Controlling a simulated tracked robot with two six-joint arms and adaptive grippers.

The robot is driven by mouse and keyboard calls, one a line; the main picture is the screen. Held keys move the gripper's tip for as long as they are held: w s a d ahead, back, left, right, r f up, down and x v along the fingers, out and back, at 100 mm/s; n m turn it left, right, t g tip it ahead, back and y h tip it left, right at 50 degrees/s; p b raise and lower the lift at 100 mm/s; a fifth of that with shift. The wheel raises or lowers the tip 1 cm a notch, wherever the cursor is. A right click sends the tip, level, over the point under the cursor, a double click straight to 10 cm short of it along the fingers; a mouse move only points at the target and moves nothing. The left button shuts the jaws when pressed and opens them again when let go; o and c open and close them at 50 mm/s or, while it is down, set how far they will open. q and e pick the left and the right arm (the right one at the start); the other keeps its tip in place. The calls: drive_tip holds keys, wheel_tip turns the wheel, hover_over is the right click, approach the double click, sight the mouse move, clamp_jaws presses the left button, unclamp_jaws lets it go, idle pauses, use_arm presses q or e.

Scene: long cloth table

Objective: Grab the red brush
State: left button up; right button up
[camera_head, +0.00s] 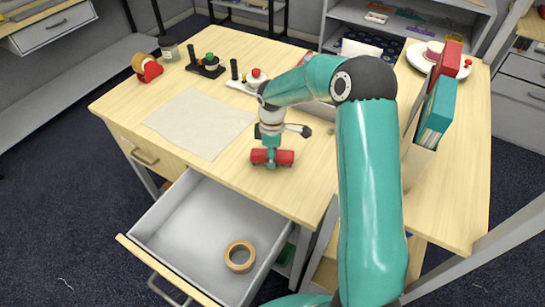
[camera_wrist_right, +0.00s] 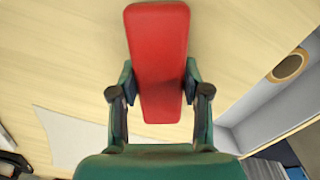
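The red brush (camera_head: 286,157) is at the front middle of the table, just behind the open drawer. My right gripper (camera_head: 271,157) points down over its middle. In the right wrist view the brush (camera_wrist_right: 158,40) shows as a long red block between the two fingers (camera_wrist_right: 160,82). The fingers meet its two sides, so the gripper looks shut on it. I cannot tell whether the brush rests on the table or is slightly above it. My left gripper is not in view.
The open drawer (camera_head: 175,222) holds a tape roll (camera_head: 240,256). A pale cloth sheet (camera_head: 200,122) lies left of the brush. A red tape dispenser (camera_head: 147,68), a jar (camera_head: 169,48) and stamps stand at the back left. Upright folders (camera_head: 438,105) stand at the right.

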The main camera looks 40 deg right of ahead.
drive_tip(key=c, duration=0.5)
drive_tip(key=shift+r, duration=0.15)
